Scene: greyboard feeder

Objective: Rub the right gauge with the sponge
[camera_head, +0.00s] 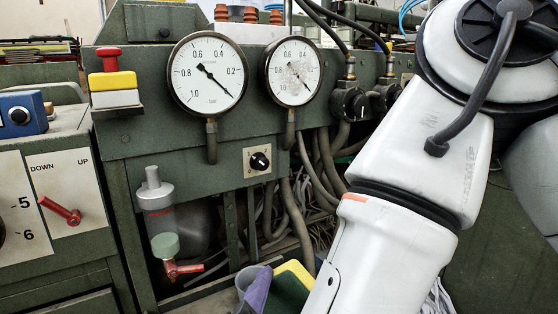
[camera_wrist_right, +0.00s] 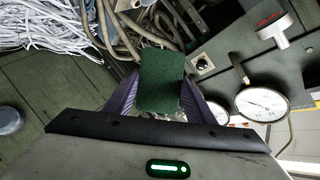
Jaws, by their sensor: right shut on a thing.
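The right gauge (camera_head: 292,72) is a round white dial with a black rim and grey smudges on its face. The left gauge (camera_head: 207,75) beside it looks clean. My right gripper (camera_head: 262,284) is low in front of the cabinet, below both gauges and apart from them. Its purple fingers are shut on the sponge (camera_head: 289,288), which is yellow and dark green. In the right wrist view the sponge's green face (camera_wrist_right: 163,80) sits between the fingers. One gauge (camera_wrist_right: 262,102) shows there whole; the other (camera_wrist_right: 215,114) is partly hidden by a finger. My left gripper is out of view.
Black knobs and cables (camera_head: 350,104) stand right of the right gauge. A selector knob (camera_head: 259,161) is below the gauges. An oiler with a red valve (camera_head: 160,215) hangs at the left. A red button (camera_head: 108,58) and a lever panel (camera_head: 65,195) are farther left.

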